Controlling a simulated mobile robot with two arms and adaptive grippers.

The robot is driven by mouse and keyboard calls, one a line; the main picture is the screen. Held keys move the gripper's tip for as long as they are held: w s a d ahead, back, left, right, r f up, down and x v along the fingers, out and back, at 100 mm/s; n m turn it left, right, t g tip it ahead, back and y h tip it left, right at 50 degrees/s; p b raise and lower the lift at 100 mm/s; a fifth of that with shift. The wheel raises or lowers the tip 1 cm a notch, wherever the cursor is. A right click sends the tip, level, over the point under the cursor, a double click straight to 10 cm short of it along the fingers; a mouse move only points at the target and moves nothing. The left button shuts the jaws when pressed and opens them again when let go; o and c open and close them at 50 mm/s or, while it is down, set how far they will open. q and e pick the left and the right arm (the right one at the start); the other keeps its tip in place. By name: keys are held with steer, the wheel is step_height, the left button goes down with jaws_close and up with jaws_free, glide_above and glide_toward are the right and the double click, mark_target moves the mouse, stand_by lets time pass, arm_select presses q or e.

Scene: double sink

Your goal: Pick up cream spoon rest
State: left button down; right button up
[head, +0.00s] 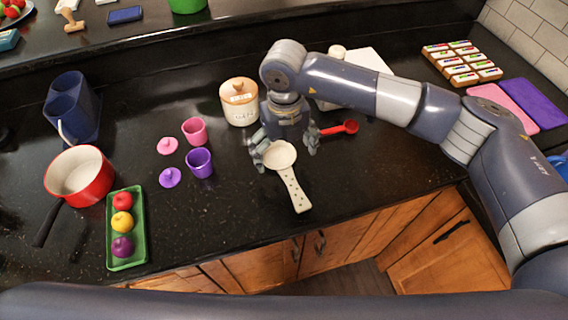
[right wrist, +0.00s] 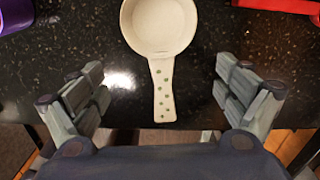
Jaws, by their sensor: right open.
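The cream spoon rest (head: 294,188) lies on the black counter near its front edge, its round bowl toward the back and its dotted handle toward the front right. In the right wrist view the spoon rest (right wrist: 160,25) has its handle pointing down the picture, in line with the space between the fingers. My right gripper (head: 287,150) is open over the bowl end, and its fingers (right wrist: 165,90) stand apart on either side of the handle without touching it. The gripper is empty. My left gripper is not in view.
A red spoon (head: 345,127) lies just right of my right gripper. A lidded cream canister (head: 239,101) stands behind it on the left. Pink (head: 195,131) and purple (head: 199,162) cups stand to the left. The counter right of the spoon rest is clear.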

mark_target(284, 166)
steer(key=shift+w+f+p, duration=0.1)
steer(key=shift+f+p, duration=0.2)
steer(key=shift+f, duration=0.1)
steer(key=f, duration=0.1)
steer(key=f+p, duration=0.2)
steer(key=shift+w+f, duration=0.25)
steer(key=shift+f, duration=0.5)
steer(key=c, duration=2.1)
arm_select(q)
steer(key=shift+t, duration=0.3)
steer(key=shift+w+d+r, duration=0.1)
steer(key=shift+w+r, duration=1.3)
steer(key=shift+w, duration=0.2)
arm_select(e)
steer(key=shift+c, duration=0.2)
